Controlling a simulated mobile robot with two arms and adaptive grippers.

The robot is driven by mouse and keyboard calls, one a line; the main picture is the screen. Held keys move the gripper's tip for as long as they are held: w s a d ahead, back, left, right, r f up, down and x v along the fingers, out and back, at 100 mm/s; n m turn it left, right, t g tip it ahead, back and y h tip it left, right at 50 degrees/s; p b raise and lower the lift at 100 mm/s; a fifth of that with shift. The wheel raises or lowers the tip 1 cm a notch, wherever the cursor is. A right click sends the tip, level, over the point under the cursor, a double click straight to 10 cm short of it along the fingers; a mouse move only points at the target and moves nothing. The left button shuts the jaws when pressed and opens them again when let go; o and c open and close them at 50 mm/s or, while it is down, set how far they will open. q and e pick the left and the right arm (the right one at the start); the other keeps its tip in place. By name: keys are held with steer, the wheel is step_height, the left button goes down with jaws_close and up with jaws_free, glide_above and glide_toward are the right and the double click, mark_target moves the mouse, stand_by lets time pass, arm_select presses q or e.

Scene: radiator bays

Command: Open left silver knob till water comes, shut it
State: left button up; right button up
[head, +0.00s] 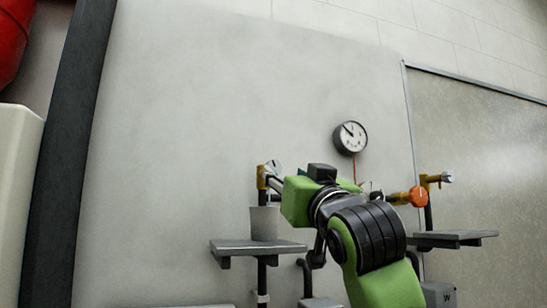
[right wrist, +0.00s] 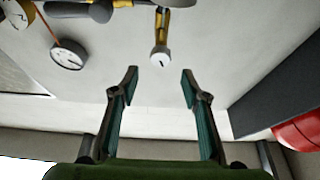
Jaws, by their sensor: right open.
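The left silver knob (head: 273,167) sits on a brass valve (head: 262,177) on the wall in the head view. In the right wrist view the silver knob (right wrist: 160,58) shows as a round face with a dark mark, on a brass stem (right wrist: 160,24). My right gripper (right wrist: 160,76) is open and empty. The knob appears beyond the gap between its fingertips, apart from both fingers. In the head view the green gripper body and arm come from the lower right, and the fingers are mostly hidden. My left gripper is not in view.
A grey cup (head: 264,223) stands under the left valve on a shelf (head: 240,246). A round gauge (head: 350,137) hangs to the right. Beyond my arm are an orange knob (head: 417,196), another silver knob (head: 447,178) and a second shelf (head: 455,238). The wall at left is bare.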

mark_target(275, 169)
steer(key=p+x, duration=0.3)
steer(key=x, duration=0.3)
steer(key=shift+w+a, duration=0.2)
steer(key=shift+w, duration=0.15)
steer(key=shift+p+x, duration=0.85)
steer(key=shift+x, duration=0.35)
steer(key=shift+w+f, duration=0.15)
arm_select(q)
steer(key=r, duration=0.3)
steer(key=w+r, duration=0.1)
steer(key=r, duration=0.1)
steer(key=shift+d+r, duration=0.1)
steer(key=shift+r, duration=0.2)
arm_select(e)
steer(key=c, duration=1.1)
